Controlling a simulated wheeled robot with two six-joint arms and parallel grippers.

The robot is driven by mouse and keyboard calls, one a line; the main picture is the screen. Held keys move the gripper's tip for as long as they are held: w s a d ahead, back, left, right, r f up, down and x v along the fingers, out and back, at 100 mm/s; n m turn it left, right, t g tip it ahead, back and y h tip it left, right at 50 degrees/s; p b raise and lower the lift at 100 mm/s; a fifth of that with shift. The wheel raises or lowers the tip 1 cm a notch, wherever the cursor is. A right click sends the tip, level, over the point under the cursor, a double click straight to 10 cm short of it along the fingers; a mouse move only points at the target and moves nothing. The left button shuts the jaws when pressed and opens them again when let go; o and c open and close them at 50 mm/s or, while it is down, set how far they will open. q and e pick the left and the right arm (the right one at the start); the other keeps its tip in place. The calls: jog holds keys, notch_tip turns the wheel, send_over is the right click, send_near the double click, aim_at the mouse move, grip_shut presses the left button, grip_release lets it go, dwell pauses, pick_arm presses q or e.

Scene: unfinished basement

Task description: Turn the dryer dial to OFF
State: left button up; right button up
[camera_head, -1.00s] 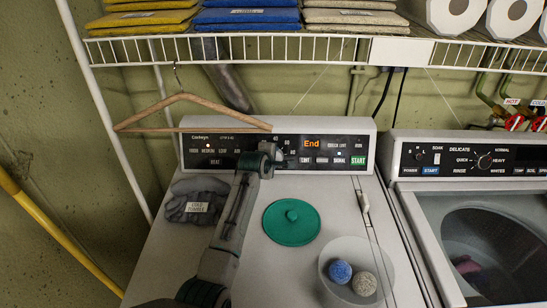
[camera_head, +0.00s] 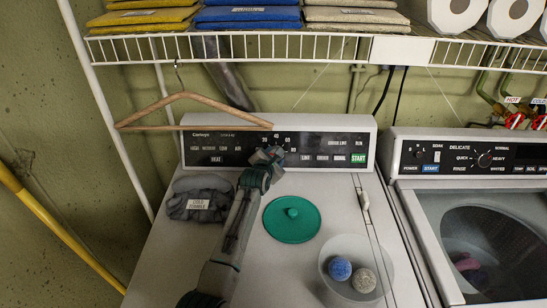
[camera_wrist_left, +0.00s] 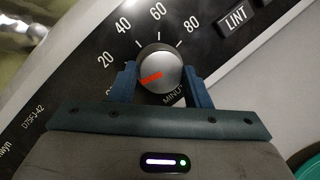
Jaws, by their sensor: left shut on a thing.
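The dryer dial (camera_wrist_left: 160,68) is a round grey knob with a red pointer mark on its face. In the left wrist view the mark points to the lower left, below the 20. A character near the left finger is mostly hidden, so I cannot read the label there. My left gripper (camera_wrist_left: 160,88) has a finger on each side of the knob and is shut on it. In the head view my left gripper (camera_head: 267,156) is at the dryer's control panel (camera_head: 225,147) and covers the dial. The panel's display and lights are dark. My right gripper is not in view.
A wooden hanger (camera_head: 190,112) hangs in front of the panel's left part. A washer (camera_head: 470,180) stands at the right.

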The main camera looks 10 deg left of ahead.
pick_arm(q)
jog(key=shift+r+n, duration=0.1)
jog(key=shift+n, duration=0.7)
jog(key=o, duration=0.7)
jog(key=shift+o, duration=1.4)
jog(key=shift+w, duration=0.1)
jog(key=shift+w+f, duration=0.1)
jog(key=shift+f, duration=0.1)
